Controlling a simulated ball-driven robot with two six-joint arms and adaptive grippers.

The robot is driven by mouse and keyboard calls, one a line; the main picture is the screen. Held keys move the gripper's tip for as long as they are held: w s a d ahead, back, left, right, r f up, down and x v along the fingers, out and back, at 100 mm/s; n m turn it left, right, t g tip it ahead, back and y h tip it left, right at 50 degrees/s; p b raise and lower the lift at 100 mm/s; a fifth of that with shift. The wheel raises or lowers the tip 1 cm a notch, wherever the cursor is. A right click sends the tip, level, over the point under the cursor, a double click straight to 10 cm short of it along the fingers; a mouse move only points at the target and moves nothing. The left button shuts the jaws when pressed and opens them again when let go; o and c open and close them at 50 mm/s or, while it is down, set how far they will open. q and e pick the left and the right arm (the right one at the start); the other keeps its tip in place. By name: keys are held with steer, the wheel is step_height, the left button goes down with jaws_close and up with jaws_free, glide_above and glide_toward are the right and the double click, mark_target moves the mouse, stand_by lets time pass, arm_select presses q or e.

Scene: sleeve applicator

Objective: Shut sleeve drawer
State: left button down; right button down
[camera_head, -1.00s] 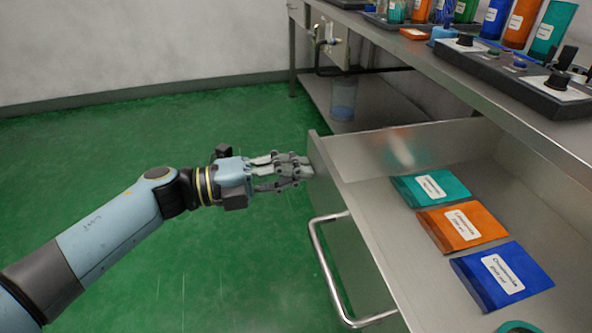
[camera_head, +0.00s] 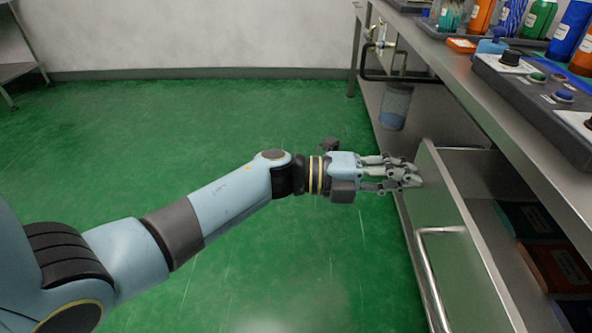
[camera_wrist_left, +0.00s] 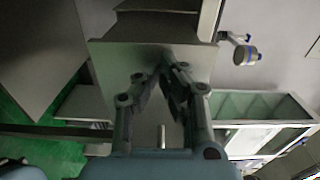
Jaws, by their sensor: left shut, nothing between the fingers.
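The sleeve drawer (camera_head: 455,205) is partly open under the steel bench, its front panel facing left with a bar handle (camera_head: 428,270). Teal (camera_head: 530,218) and orange (camera_head: 556,268) sleeve packs lie inside in shadow, with part of a blue one at the picture's lower edge. My left gripper (camera_head: 416,177) is shut and empty, its fingertips at the far upper part of the drawer front, seemingly against it. In the left wrist view the fingers (camera_wrist_left: 165,85) meet in front of the drawer panel (camera_wrist_left: 120,60). My right gripper is not in view.
The steel bench (camera_head: 470,85) above carries a control panel (camera_head: 540,95) with knobs and several coloured bottles. A clear blue-tinted container (camera_head: 395,106) is beneath the bench at the back. The green floor (camera_head: 180,130) to the left is clear.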

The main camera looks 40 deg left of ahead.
mark_target(471, 177)
arm_select(q)
steer(key=b+x, duration=0.1)
steer(key=x, duration=0.9)
steer(key=shift+w+d, duration=0.1)
steer(key=shift+d, duration=0.05)
steer(key=shift+w+d, duration=0.3)
steer(key=shift+d, duration=0.15)
steer(key=shift+w+d+r, duration=0.1)
